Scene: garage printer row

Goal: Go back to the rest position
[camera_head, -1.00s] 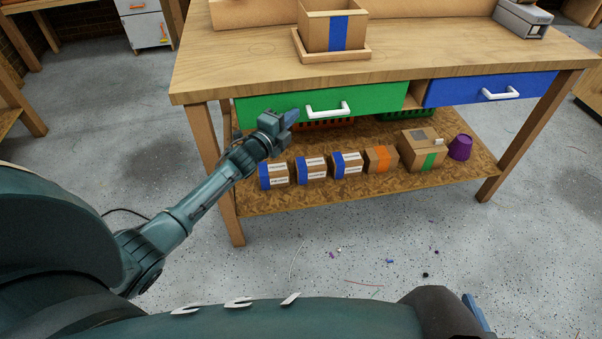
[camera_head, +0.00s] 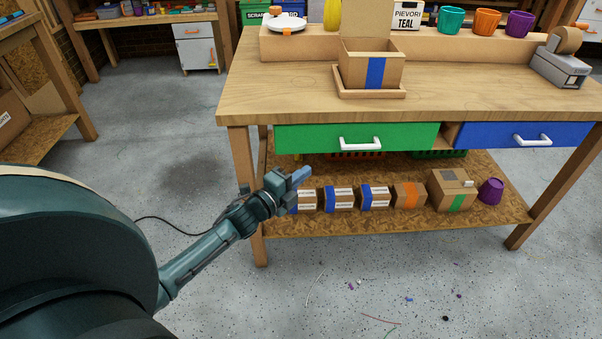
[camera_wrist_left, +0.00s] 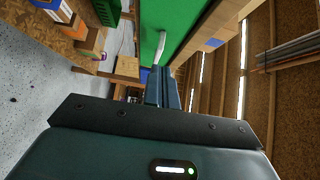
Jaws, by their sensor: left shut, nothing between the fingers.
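My left gripper (camera_head: 298,176) is shut and empty. In the head view it appears in front of the workbench, below the green drawer (camera_head: 318,137) and over the left end of the lower shelf's row of boxes. In the left wrist view its closed fingers (camera_wrist_left: 162,88) point toward the green drawer front (camera_wrist_left: 172,22), and a gap to it cannot be judged. The green drawer looks closed. My right gripper is not in view.
The workbench top (camera_head: 280,98) holds an open box (camera_head: 358,70) on a wooden tray (camera_head: 344,92) and a tape dispenser (camera_head: 560,66). A blue drawer (camera_head: 490,135) is at right. Small boxes (camera_head: 340,198) and a purple cup (camera_head: 490,191) sit on the lower shelf. Floor (camera_head: 170,120) at left is clear.

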